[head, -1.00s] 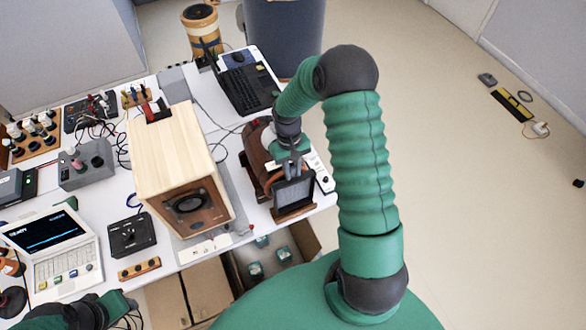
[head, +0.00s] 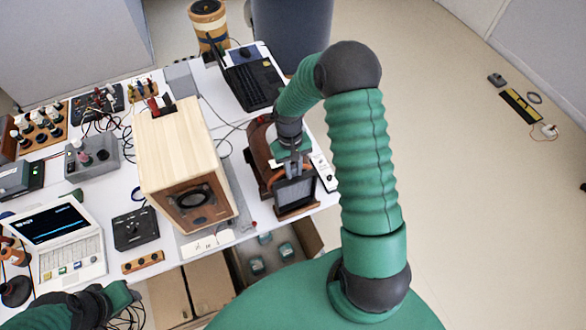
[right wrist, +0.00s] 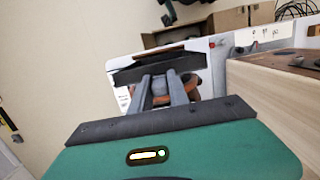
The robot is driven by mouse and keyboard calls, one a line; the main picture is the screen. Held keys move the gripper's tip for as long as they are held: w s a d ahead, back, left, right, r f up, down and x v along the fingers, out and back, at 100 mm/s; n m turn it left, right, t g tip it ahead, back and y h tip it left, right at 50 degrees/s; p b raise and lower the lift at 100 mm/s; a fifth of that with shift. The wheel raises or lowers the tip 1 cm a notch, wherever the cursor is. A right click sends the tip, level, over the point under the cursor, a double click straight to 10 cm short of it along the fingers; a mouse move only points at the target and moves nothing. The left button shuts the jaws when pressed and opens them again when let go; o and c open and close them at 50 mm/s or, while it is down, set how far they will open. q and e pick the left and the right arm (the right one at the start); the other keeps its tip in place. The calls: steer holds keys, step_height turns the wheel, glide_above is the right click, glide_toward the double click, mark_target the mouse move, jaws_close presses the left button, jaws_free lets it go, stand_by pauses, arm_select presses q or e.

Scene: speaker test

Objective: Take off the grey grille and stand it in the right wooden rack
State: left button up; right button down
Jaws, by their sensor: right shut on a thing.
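The grey grille (head: 295,191) stands close to upright at the right wooden rack (head: 298,211), on the table's near right edge. My right gripper (head: 293,170) is shut on the grille's upper edge from above. In the right wrist view the fingers (right wrist: 160,92) reach the grille (right wrist: 165,64), seen as a dark bar. Its lower edge meets the rack in the head view; I cannot tell how deep it sits. The wooden speaker (head: 178,150) has a bare front with a dark round cone (head: 192,201). My left arm is at the lower left; its fingers are not clear.
A brown wooden piece (head: 259,150) stands just behind the rack, and a white power strip (head: 323,171) lies right of it. A laptop (head: 57,236) and a dark box (head: 135,228) are left. Open floor lies right of the table.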

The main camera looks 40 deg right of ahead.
mark_target(296, 175)
steer(key=shift+d+f, duration=0.1)
steer(key=shift+d, duration=0.15)
steer(key=shift+a+f, duration=0.25)
steer(key=shift+f, duration=0.05)
steer(key=shift+d+f+b, duration=0.15)
steer(key=shift+f+b, duration=0.15)
steer(key=shift+b, duration=0.15)
steer(key=shift+f+b, duration=0.35)
steer(key=shift+f, duration=0.25)
stand_by(0.3)
steer(key=shift+d, duration=0.4)
stand_by(0.6)
steer(key=shift+f+b, duration=0.45)
steer(key=shift+f, duration=0.5)
stand_by(0.7)
steer(key=c, duration=1.2)
jaws_free()
steer(key=shift+o, duration=0.2)
